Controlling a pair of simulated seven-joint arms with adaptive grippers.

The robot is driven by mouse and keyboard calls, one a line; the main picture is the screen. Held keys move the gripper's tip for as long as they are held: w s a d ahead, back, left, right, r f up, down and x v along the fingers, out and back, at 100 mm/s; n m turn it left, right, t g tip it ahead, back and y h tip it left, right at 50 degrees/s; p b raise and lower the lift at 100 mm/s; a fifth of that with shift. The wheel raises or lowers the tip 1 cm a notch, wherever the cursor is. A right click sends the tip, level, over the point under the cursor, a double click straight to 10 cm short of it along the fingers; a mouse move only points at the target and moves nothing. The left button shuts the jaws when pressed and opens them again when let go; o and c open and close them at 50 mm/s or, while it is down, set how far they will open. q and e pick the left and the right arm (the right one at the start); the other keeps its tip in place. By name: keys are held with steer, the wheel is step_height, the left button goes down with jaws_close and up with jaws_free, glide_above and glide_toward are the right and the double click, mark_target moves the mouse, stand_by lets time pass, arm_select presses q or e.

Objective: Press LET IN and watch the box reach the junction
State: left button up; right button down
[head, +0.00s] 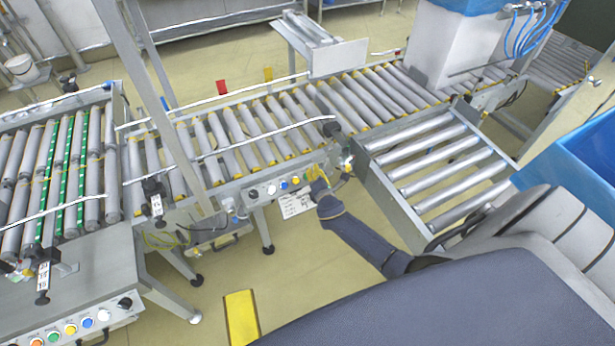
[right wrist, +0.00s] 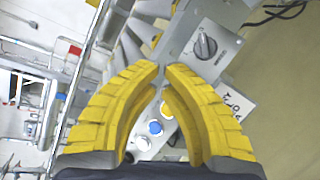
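My right gripper (head: 318,172) is above the right end of a small control panel (head: 261,192) on the front of the roller conveyor (head: 230,130). White (head: 271,189), blue (head: 283,184) and yellow (head: 295,181) buttons sit in a row there. In the right wrist view its yellow fingers (right wrist: 163,70) are closed at the tips, with nothing seen between them. The yellow (right wrist: 169,108), blue (right wrist: 155,127) and white (right wrist: 143,143) buttons show behind the fingers. Whether a fingertip touches anything is unclear. Button labels are unreadable. I make out no box on the rollers. My left gripper is out of view.
Another panel (head: 70,328) with several coloured buttons is at lower left. A side roller section (head: 440,160) joins the conveyor at right. A blue bin (head: 580,165) stands at far right. A black knob (right wrist: 206,45) is near the fingers. A yellow floor mark (head: 241,318) lies below.

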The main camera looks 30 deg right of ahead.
steer(key=shift+w+d+f, duration=0.1)
steer(key=shift+w+f, duration=1.6)
steer(key=shift+f, duration=0.15)
